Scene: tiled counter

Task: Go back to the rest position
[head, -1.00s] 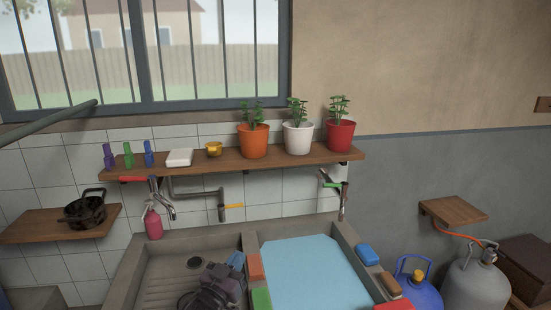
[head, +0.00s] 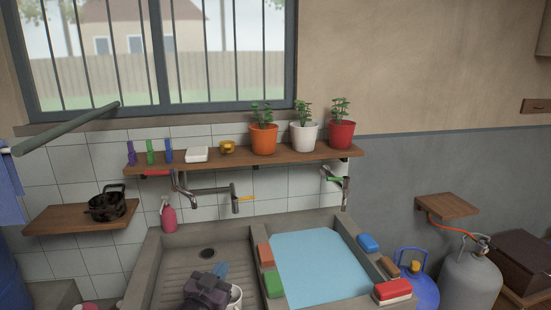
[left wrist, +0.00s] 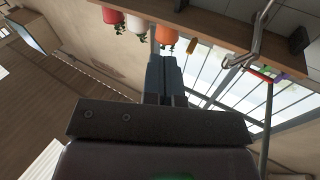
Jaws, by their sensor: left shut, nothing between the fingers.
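My left gripper (head: 219,272) is low in the head view, over the ribbed left basin of the concrete sink (head: 160,255). Its fingers show together and empty in the left wrist view (left wrist: 165,75). In that view the room appears upside down, with the pots and shelf at the top and the window to the right. A white cup (head: 236,296) stands just right of the gripper, partly hidden by it; I cannot tell whether they touch. My right gripper is in neither view.
The right basin holds blue water (head: 318,262). Coloured blocks and brushes lie on its rims, among them a red-and-white one (head: 392,291). A wooden shelf (head: 280,160) with potted plants, taps (head: 236,200) and a pink bottle (head: 168,217) stand behind. Gas cylinders (head: 471,275) are at right.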

